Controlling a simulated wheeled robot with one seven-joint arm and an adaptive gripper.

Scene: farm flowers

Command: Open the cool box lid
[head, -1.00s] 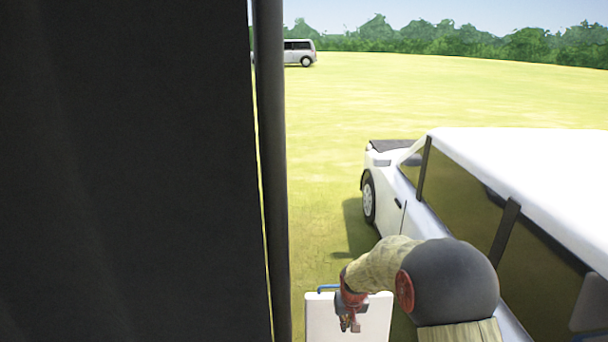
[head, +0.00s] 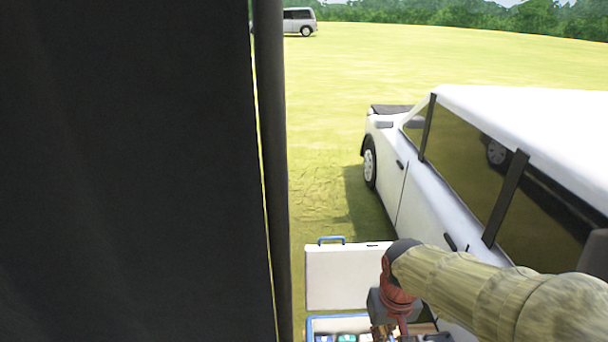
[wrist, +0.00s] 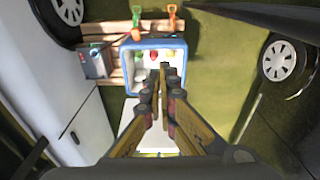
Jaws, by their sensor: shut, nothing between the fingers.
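The cool box lid (head: 340,275) is a white panel with a blue handle on its top edge. It stands open and upright behind the box in the head view. The cool box (head: 311,326) has a blue rim, and items show inside it. In the wrist view the open cool box (wrist: 127,50) shows its blue rim and pale inside, with red and yellow-green items. The white lid (wrist: 130,122) lies below it there, partly hidden by my fingers. My gripper (wrist: 161,70) is shut and empty, over the box opening; in the head view its tips are partly cut off.
A white car (head: 425,190) stands close on the right. A dark panel (head: 130,170) and pole (head: 270,170) block the left. In the wrist view, a wooden pallet (wrist: 112,28), small toy-like shovels (wrist: 172,14) and a grey box (wrist: 92,62) are near. Open grass lies beyond.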

